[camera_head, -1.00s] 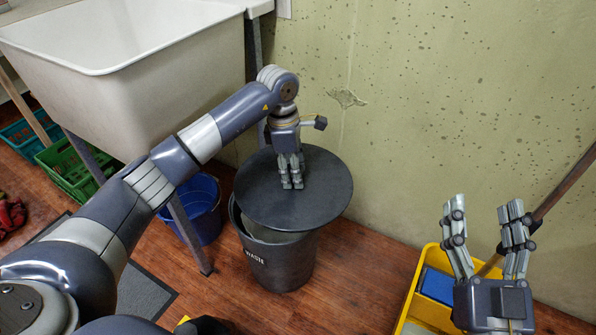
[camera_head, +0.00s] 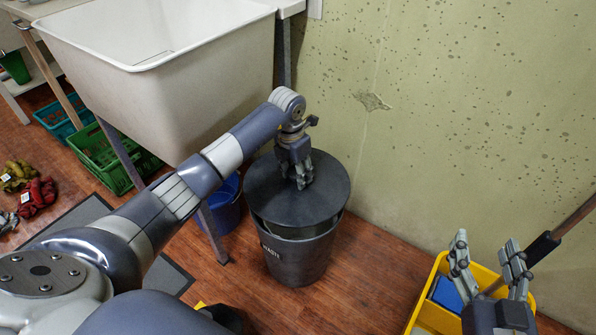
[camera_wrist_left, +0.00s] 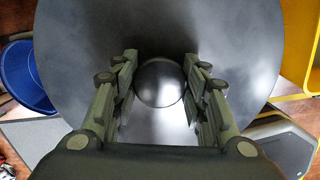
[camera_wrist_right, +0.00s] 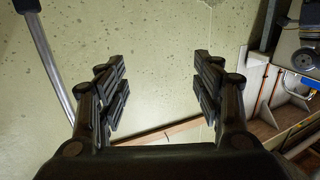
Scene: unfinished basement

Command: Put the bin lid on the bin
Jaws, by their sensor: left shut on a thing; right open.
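The dark round bin lid (camera_head: 270,200) is over the dark waste bin (camera_head: 297,262), near level. A strip of the bin's rim and inside shows below the lid's front edge, so the lid looks slightly above or tilted; I cannot tell whether it touches the rim. My left gripper (camera_head: 303,183) points down and is shut on the lid's knob. In the left wrist view the round knob (camera_wrist_left: 160,84) sits between the fingers, and the lid (camera_wrist_left: 80,60) hides the bin. My right gripper (camera_head: 488,242) is open and empty at the lower right.
A white sink (camera_head: 170,80) stands behind left, its leg close to the bin. A blue bucket (camera_head: 222,205) is left of the bin. A yellow mop bucket (camera_head: 437,270) stands near my right gripper. The wall is behind; floor is clear between bin and mop bucket.

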